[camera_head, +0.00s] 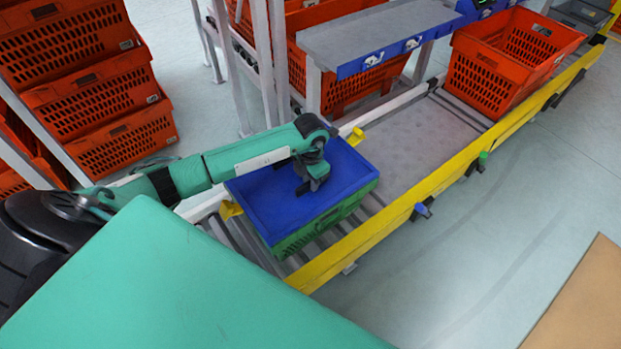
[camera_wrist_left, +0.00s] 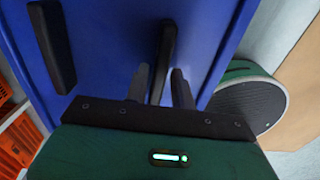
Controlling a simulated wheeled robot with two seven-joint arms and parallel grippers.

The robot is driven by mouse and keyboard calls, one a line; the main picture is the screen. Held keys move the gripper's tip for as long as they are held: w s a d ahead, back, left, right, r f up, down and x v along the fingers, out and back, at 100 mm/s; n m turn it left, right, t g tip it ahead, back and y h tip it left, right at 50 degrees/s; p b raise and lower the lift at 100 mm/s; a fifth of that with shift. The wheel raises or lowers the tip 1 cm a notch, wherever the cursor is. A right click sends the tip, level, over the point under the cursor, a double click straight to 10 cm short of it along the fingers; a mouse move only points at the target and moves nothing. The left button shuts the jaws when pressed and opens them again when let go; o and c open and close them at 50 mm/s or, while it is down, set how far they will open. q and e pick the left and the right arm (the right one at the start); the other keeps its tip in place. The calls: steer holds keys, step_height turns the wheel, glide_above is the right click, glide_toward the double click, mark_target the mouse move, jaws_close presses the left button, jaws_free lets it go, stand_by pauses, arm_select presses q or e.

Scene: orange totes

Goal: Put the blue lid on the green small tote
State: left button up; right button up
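The blue lid (camera_head: 258,197) lies over the top of the green small tote (camera_head: 300,240), and only the tote's near side shows below it. In the head view the lid looks roughly level and in line with the tote; whether it is fully seated I cannot tell. My left gripper (camera_head: 307,188) points down at the lid's top. In the left wrist view, the fingers of my left gripper (camera_wrist_left: 160,88) stand on either side of a black handle (camera_wrist_left: 166,48) on the lid, with slim gaps beside it. A second black handle (camera_wrist_left: 52,45) is to the left. My right gripper is out of view.
The tote stands on a roller conveyor (camera_head: 428,125) with a yellow side rail (camera_head: 400,213). An orange tote (camera_head: 510,60) is farther along it, with clear conveyor between. A grey shelf (camera_head: 375,35) stands behind. Orange totes (camera_head: 95,95) are stacked at left.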

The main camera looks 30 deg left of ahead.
arm_select(q)
steer(key=shift+o, duration=1)
